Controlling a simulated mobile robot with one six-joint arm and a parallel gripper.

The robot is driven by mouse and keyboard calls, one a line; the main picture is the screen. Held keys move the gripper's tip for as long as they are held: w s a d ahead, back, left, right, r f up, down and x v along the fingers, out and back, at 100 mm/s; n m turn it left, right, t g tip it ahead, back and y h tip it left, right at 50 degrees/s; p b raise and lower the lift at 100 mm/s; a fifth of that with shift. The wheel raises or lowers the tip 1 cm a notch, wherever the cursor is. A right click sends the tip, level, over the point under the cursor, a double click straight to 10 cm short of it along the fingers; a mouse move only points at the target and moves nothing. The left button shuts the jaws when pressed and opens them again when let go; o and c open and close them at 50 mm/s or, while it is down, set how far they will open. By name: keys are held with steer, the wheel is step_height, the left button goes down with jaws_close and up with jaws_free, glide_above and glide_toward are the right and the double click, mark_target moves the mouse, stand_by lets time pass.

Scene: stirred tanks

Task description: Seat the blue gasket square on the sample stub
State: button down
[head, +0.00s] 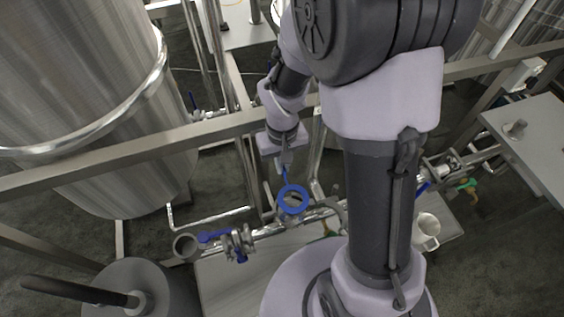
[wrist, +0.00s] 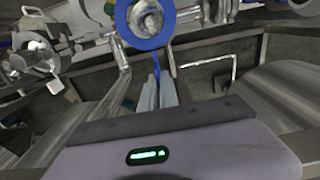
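The blue gasket is a flat ring (head: 293,211) with a narrow blue tab running up to my gripper (head: 286,158) in the head view. My gripper (wrist: 163,88) looks closed on that tab, its two grey fingers close together. In the wrist view the ring (wrist: 124,22) is partly cut off by the top edge. The round metal end of the sample stub (wrist: 147,19) shows through its opening, roughly centred. I cannot tell whether the ring is around the stub or still apart from it in front. In the head view the stub is mostly hidden behind the ring.
A steel pipe run with a blue-handled valve (head: 238,243) lies left of the ring. A horizontal rail (head: 120,158) crosses behind my wrist. A large steel tank (head: 75,70) stands at left. A white mug (head: 427,230) is to the right, beyond my arm column.

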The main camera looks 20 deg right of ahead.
steer(key=shift+f+b, duration=2.15)
steer(key=shift+f, duration=0.55)
steer(key=shift+f+b, duration=1.35)
steer(key=shift+f, duration=0.15)
steer(key=c, duration=1.5)
jaws_free()
steer(key=shift+c, duration=0.2)
step_height(320, 180, up, 17)
steer(key=p, duration=0.8)
steer(key=shift+r, duration=0.2)
